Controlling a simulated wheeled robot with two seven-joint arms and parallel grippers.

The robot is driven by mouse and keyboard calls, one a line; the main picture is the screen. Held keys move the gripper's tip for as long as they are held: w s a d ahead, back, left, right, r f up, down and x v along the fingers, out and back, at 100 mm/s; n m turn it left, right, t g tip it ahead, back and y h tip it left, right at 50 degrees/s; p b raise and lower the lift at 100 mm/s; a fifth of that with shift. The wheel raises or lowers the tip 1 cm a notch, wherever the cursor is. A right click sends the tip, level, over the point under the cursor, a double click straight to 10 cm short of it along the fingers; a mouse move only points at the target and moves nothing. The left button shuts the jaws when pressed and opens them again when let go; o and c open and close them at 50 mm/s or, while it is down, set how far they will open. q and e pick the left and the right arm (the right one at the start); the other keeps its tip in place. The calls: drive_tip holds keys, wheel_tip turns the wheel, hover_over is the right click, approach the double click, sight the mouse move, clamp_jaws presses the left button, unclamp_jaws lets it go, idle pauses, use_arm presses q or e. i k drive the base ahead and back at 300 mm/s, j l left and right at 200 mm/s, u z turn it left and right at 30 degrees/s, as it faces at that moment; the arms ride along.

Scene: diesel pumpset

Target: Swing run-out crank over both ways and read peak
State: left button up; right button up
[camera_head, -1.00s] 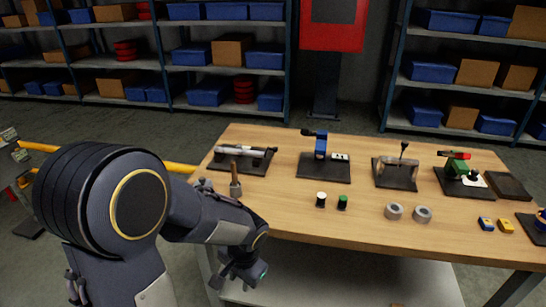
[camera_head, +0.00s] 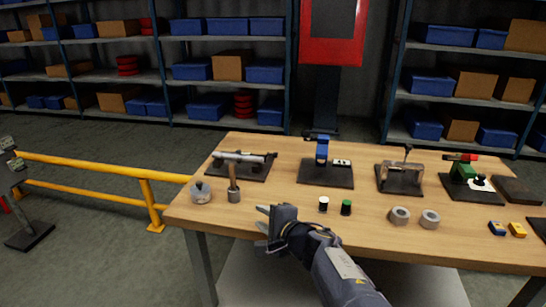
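Several small fixtures stand on black plates on the wooden table (camera_head: 285,200); I cannot tell which one holds the run-out crank. One has a silver horizontal shaft (camera_head: 243,157) at the left end. One is a blue upright device (camera_head: 322,150) with a white tag beside it. One is a grey block with an upright lever (camera_head: 407,156). One is green with a red top (camera_head: 462,168). No peak reading is legible.
A clear jar (camera_head: 200,190) and a wooden-handled tool in a cup (camera_head: 234,186) stand at the left front. White-topped (camera_head: 323,204) and green-topped (camera_head: 346,207) pieces, two grey rings (camera_head: 400,215) and small blue and yellow blocks (camera_head: 517,230) lie along the front. A yellow rail (camera_head: 100,170) is at left.

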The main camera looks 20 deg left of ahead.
sight(262, 159)
drive_tip(key=i+j, duration=0.2)
drive_tip(key=i, duration=0.3)
drive_tip(key=i+j, duration=0.15)
drive_tip(key=i, duration=0.3)
